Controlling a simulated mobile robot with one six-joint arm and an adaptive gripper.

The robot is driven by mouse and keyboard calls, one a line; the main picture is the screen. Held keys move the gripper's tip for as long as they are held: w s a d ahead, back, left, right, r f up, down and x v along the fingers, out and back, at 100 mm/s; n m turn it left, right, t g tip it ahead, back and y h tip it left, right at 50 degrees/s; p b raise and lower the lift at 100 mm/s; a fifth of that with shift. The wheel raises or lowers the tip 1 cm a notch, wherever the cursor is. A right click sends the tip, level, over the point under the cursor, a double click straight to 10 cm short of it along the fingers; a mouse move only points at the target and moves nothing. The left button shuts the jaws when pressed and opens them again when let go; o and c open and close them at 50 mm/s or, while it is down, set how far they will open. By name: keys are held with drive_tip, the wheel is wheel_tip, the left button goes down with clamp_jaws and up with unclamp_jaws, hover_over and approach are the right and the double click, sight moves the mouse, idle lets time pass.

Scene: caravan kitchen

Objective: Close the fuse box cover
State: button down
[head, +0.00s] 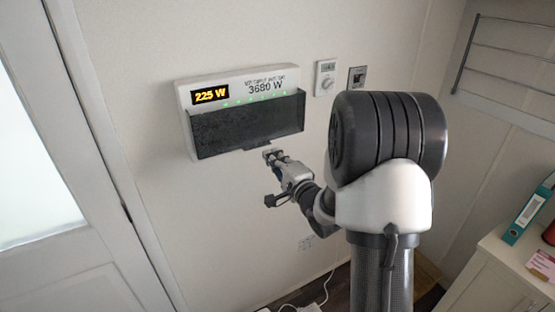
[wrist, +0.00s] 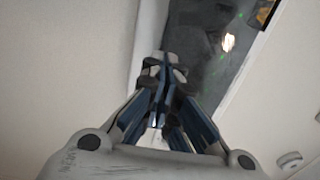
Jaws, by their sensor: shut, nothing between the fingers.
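The white fuse box (head: 187,100) is on the wall at the left of centre in the head view. Its dark cover (head: 245,124) spans the lower front, with a small tab (head: 258,146) at its bottom edge. I cannot tell if the cover sits flush. In the wrist view the dark cover (wrist: 205,50) runs up the right of centre with bright reflections on it. My gripper (head: 272,155) is shut and empty, just below the cover near the tab. The fingertips (wrist: 166,66) overlap the cover's edge in the wrist view; contact cannot be told.
A lit display (head: 210,95) reads 225 W above the cover, beside a label of 3680 W. A thermostat (head: 326,77) and a wall switch (head: 357,77) are to the right. A door (head: 60,150) is at left, a white cabinet (head: 500,280) at lower right.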

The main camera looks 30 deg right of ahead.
drive_tip(key=s, duration=1)
drive_tip(key=s+a+f+n+g+b, duration=0.1)
drive_tip(key=s+a+n+g, duration=0.5)
drive_tip(key=s, duration=0.7)
drive_tip(key=s+a+f+n+g+b, duration=0.1)
drive_tip(key=s+a+n+g+b, duration=0.1)
drive_tip(key=s+a+n+g, duration=0.5)
drive_tip(key=s+a+n, duration=0.3)
drive_tip(key=s+n, duration=0.1)
drive_tip(key=s, duration=0.2)
drive_tip(key=shift+s+a+n+g+h, duration=0.2)
drive_tip(key=shift+s+n+g+h, duration=0.1)
drive_tip(key=shift+s, duration=0.05)
